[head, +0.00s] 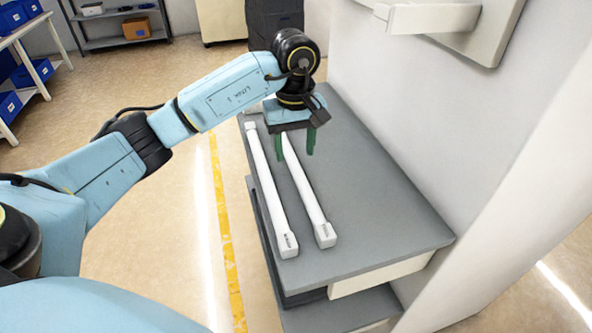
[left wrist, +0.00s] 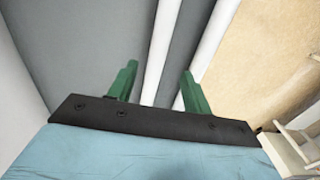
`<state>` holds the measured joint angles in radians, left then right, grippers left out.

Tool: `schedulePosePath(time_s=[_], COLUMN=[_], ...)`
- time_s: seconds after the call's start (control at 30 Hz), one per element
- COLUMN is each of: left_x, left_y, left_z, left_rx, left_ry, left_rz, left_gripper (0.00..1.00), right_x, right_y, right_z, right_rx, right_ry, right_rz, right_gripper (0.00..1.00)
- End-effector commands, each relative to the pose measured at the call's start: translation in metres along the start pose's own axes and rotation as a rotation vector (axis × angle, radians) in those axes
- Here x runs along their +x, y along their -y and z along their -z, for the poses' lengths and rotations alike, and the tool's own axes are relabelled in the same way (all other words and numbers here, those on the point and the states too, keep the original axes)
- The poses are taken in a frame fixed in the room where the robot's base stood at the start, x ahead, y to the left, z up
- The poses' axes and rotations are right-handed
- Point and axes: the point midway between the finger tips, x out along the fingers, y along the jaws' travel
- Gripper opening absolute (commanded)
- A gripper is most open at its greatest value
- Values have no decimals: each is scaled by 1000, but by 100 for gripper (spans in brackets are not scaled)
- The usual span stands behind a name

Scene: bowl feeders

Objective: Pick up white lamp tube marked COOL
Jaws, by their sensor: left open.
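Two long white lamp tubes lie side by side on a grey tabletop. The left tube (head: 270,190) and the right tube (head: 308,190) have square end caps with small dark marks at the near ends, too small to read. My left gripper (head: 296,152) is open and empty, pointing down at the far part of the right tube, whose far end it partly hides. In the left wrist view the right tube (left wrist: 161,50) runs between the green fingers (left wrist: 158,84). The left tube (left wrist: 212,40) passes behind the finger on the picture's right.
The grey tabletop (head: 385,215) is clear right of the tubes, up to a white wall (head: 400,110). A wall-mounted panel with an arm (head: 430,18) juts out above. A yellow floor line (head: 227,230) runs along the table's left. Shelves with blue bins (head: 35,72) stand far left.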

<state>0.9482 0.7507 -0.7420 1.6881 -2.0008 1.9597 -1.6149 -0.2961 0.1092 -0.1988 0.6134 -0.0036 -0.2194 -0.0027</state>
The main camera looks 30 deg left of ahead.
Motion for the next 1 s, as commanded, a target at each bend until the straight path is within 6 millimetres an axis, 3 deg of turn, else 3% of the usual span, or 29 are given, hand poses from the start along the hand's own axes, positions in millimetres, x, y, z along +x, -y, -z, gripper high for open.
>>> schedulePosePath(time_s=[0.4, 0.7, 1.0], left_x=[50, 54, 54], left_y=[-4, -4, -4], left_z=[5, 6, 6], left_rx=[-1, -1, -1], left_ry=[4, 0, 1], left_rz=[-1, -2, -2], left_gripper=[50, 50, 10], right_x=[3, 3, 3], right_y=[0, -1, -5], right_z=[0, -1, -1], right_rx=[0, -1, -2], right_ry=[0, 1, 2], right_rz=[-1, -2, -6], right_gripper=[49, 49, 49])
